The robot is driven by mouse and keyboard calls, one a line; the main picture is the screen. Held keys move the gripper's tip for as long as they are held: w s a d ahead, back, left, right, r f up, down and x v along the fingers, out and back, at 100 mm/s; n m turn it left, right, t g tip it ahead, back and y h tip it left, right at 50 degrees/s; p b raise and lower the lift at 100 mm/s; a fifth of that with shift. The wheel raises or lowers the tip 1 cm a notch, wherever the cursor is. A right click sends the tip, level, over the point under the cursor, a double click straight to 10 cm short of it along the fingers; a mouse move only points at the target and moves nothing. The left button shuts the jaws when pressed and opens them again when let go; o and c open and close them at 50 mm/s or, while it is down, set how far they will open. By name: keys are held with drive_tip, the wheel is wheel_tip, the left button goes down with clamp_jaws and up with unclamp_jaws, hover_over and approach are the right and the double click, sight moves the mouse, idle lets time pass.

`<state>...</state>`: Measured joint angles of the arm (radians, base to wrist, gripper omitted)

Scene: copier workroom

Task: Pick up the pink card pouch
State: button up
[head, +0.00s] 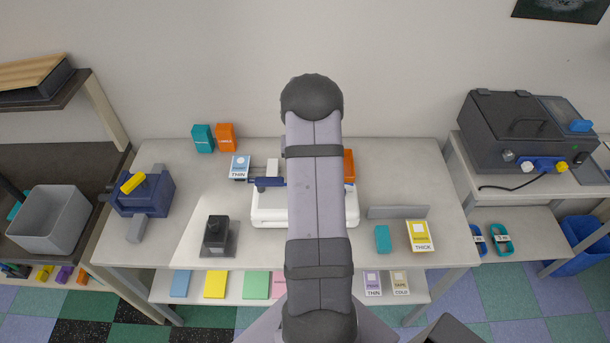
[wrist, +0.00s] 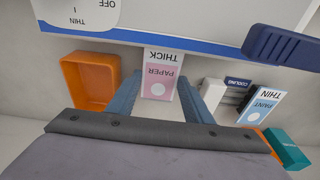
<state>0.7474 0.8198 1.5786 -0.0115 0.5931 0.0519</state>
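A pink and white card pouch labelled PAPER THICK (wrist: 161,86) shows upside down in the wrist view, close to the edge of a white machine. My gripper (wrist: 161,78) has one blue-grey finger on each side of this pouch. The fingertips line up closely with its side edges, with little or no gap showing. I cannot tell whether they touch or press on it. In the head view my arm covers the gripper and this pouch.
The white machine (head: 270,208) stands mid-table.

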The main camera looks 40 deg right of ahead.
drive_tip(key=shift+r, duration=0.1)
drive_tip(key=shift+c, duration=0.4)
wheel_tip(320, 180, up, 10)
drive_tip(key=b, duration=0.2)
